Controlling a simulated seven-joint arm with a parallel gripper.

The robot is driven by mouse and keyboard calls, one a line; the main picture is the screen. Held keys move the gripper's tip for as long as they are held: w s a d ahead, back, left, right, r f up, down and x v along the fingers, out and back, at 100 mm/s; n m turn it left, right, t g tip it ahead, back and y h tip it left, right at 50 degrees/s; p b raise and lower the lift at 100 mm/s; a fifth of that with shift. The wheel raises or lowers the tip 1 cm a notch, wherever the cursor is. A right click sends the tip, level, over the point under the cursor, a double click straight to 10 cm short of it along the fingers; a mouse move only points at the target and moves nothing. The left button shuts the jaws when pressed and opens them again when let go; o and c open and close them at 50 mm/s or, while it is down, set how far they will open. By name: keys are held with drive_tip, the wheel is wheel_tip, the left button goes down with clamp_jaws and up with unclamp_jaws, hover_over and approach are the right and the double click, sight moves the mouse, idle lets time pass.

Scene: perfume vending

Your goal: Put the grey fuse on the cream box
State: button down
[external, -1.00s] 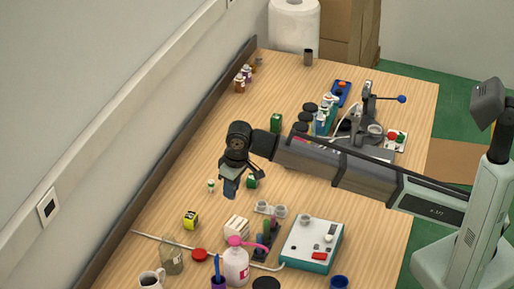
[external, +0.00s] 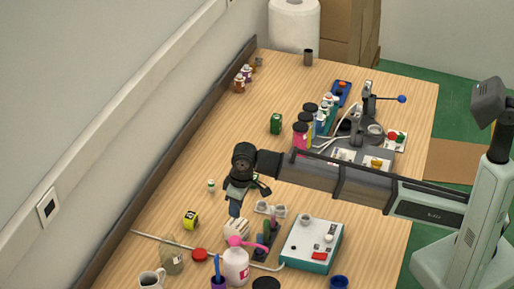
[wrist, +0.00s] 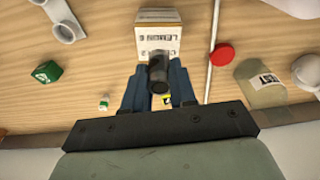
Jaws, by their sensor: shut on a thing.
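The grey fuse (wrist: 158,72) is a short dark cylinder between the blue fingertips of my gripper (wrist: 158,82) in the wrist view. My gripper (external: 236,207) is shut on it; the fuse is not clearly visible in the external view. The cream box (wrist: 158,38), with printed text on its side, is just beyond the fuse in the wrist view. In the external view the cream box (external: 236,231) stands on the table just below my fingertips in the picture. I cannot tell whether the fuse touches the box.
A red disc (wrist: 222,53), a glass jar (wrist: 262,88) and a white cable (wrist: 212,45) lie right of the box. A green cube (wrist: 47,72) is at left. A pink pump bottle (external: 236,264) and a white-topped device (external: 311,244) stand near the box.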

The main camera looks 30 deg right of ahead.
drive_tip(key=shift+f, duration=1.3)
drive_tip(key=shift+f, duration=0.15)
drive_tip(key=c, duration=0.9)
unclamp_jaws()
drive_tip(key=r, duration=0.4)
drive_tip(key=s+d+r, duration=0.1)
drive_tip(key=r, duration=0.7)
drive_tip(key=shift+s+d+r, duration=0.1)
drive_tip(key=shift+s+d, duration=0.05)
